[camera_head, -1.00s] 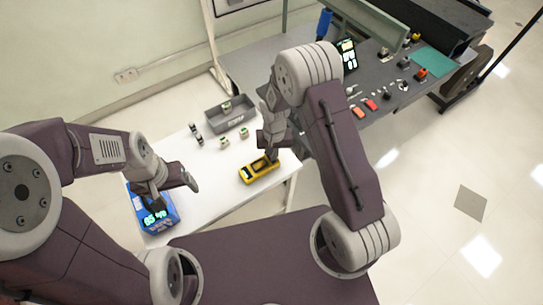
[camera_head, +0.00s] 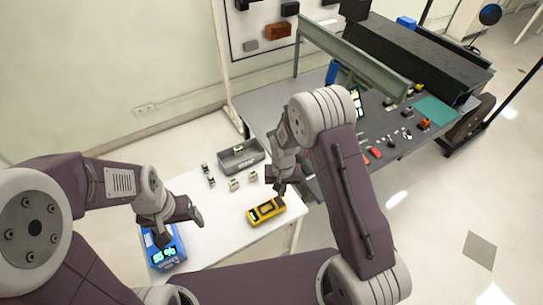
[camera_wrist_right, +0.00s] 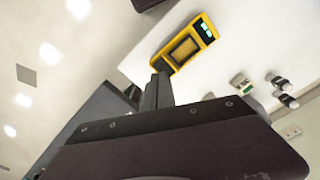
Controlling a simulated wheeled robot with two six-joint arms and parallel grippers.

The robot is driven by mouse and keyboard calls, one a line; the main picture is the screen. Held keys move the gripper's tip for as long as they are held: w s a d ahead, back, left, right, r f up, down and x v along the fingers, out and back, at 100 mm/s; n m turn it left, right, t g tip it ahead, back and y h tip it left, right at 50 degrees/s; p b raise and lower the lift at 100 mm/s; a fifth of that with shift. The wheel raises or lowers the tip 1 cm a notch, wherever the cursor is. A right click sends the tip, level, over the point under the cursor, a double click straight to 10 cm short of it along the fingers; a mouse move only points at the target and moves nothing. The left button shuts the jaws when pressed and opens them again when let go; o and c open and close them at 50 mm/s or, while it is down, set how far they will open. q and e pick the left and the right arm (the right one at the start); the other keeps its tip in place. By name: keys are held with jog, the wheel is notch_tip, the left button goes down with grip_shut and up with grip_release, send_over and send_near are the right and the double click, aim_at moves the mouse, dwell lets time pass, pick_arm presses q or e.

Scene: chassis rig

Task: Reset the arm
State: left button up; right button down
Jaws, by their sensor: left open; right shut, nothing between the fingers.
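My left gripper (camera_head: 176,228) is open above a blue device with a lit display (camera_head: 165,252) at the left end of the white table. Its fingers partly cover the device's upper edge, and I cannot tell whether they touch it. My right gripper (camera_head: 281,187) is shut and empty, just above and behind a yellow device (camera_head: 266,209) on the table's right part. In the right wrist view the shut fingers (camera_wrist_right: 158,72) point toward the yellow device (camera_wrist_right: 184,46), which lies flat and apart from them.
A grey bin (camera_head: 241,158) and several small pale parts (camera_head: 234,184) stand on the white table (camera_head: 222,235). Behind it, a grey workbench (camera_head: 268,98) holds a green mat (camera_head: 437,110), red pieces (camera_head: 376,153) and a rail.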

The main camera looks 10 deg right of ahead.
jog(key=shift+w+d+f, duration=0.1)
notch_tip(320, 180, up, 8)
jog(key=w+d+m+t+b, duration=0.1)
jog(key=w+d+t+b, duration=0.1)
jog(key=d+b, duration=0.1)
jog(key=s+d+r+n, duration=0.2)
jog(key=s, duration=1.3)
jog(key=shift+d+r+n+g+b, duration=0.15)
jog(key=shift+d+n+g+b, duration=0.15)
jog(key=shift+n+g+b, duration=0.1)
jog(key=shift+s, duration=0.25)
